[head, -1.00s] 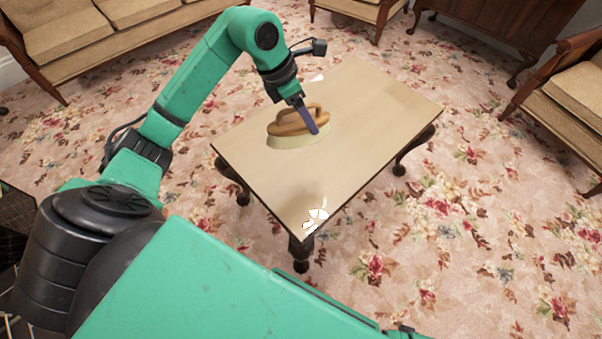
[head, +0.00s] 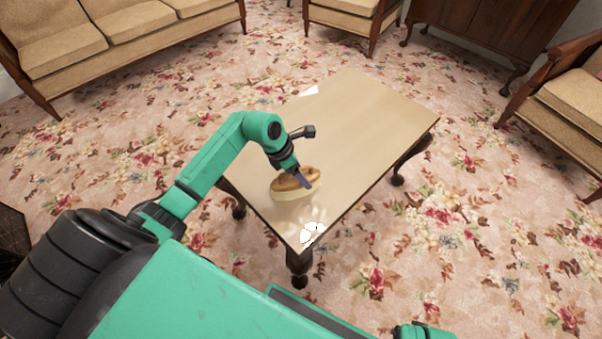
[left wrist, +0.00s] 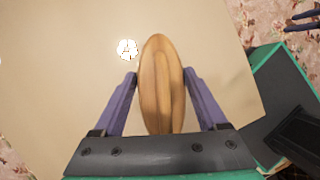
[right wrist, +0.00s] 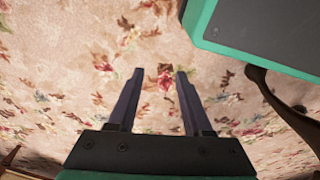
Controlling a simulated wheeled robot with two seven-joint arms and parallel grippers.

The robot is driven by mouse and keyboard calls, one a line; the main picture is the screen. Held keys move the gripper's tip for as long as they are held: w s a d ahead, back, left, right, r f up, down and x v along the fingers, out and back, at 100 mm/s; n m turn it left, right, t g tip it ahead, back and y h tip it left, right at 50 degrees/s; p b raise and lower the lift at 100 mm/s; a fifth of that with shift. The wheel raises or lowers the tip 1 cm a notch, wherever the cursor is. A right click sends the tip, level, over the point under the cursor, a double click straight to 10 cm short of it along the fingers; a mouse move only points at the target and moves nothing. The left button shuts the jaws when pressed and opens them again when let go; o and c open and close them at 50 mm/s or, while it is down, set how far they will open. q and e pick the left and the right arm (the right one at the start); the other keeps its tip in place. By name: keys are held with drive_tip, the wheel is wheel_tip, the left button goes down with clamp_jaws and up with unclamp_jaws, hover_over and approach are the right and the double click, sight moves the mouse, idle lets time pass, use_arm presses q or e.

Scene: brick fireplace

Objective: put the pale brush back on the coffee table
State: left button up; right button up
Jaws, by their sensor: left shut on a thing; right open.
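The pale brush (head: 284,194) has a brown wooden top and a cream lower part. It is over the near left part of the coffee table (head: 370,110), upright; I cannot tell whether its underside touches the top. My left gripper (head: 303,182) is shut on the brush from above. In the left wrist view the brush (left wrist: 162,85) sits lengthwise between the two fingers (left wrist: 160,75), its underside hidden. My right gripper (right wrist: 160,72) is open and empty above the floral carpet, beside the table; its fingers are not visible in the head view.
The tabletop is otherwise bare, with bright white patches (head: 313,233) that look like glare. A sofa (head: 110,35) stands back left, armchairs (head: 565,95) and a dark wooden cabinet (head: 500,25) back and right. Open carpet (head: 480,220) lies right of the table.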

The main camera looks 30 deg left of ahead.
sight(285, 178)
use_arm(q)
drive_tip(key=shift+f, duration=0.1)
use_arm(e)
drive_tip(key=shift+w+r, duration=0.1)
use_arm(q)
drive_tip(key=o, duration=1.2)
drive_tip(key=shift+o, duration=0.2)
use_arm(e)
drive_tip(key=shift+a, duration=0.1)
use_arm(q)
drive_tip(key=shift+r, duration=0.3)
drive_tip(key=p+v, duration=0.1)
drive_tip(key=v, duration=1)
drive_tip(key=shift+a+r+p, duration=0.15)
drive_tip(key=shift+r+p, duration=0.15)
drive_tip(key=shift+p, duration=0.05)
use_arm(e)
drive_tip(key=s+f, duration=0.1)
drive_tip(key=s+d+f, duration=0.1)
drive_tip(key=shift+s+f, duration=0.3)
drive_tip(key=shift+s, duration=0.05)
use_arm(q)
drive_tip(key=shift+s, duration=0.15)
